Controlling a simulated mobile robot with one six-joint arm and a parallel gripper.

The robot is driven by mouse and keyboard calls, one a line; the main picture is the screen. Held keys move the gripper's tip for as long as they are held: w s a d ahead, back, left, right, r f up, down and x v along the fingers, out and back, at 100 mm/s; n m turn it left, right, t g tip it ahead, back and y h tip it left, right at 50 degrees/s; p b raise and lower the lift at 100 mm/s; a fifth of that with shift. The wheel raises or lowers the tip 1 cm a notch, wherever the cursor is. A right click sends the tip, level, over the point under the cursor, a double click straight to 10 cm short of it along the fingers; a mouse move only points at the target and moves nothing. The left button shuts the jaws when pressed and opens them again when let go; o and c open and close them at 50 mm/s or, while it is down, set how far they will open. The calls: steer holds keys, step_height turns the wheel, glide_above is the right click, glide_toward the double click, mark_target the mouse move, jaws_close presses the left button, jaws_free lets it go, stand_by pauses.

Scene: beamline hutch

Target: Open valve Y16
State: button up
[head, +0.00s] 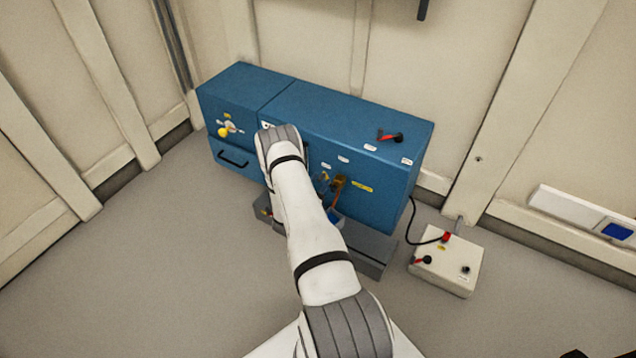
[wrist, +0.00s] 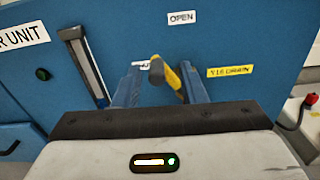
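The yellow valve handle (wrist: 172,80) with a dark end stands out from the blue cabinet front in the wrist view. A yellow label (wrist: 230,71) to its right seems to begin with Y16. An OPEN label (wrist: 182,18) is above it, and another label behind the fingers is partly hidden. My gripper (wrist: 162,88) is open, with its two blue fingers on either side of the handle. The handle lies close to the right finger; I cannot tell whether they touch. In the head view the yellow label (head: 362,187) shows right of my arm, which hides much of the cabinet front.
The blue cabinet (head: 345,115) stands against the wall, with a red-and-black lever (head: 390,136) on top. A yellow knob (head: 224,132) and a drawer handle (head: 232,158) are at its left. A cabled white box (head: 446,262) is on the floor at right. The floor at left is clear.

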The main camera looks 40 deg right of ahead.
steer(key=shift+w+d, duration=0.25)
steer(key=shift+d, duration=0.35)
steer(key=shift+r, duration=0.1)
steer(key=c, duration=0.8)
jaws_close()
steer(key=shift+d+r, duration=0.1)
steer(key=shift+d, duration=0.05)
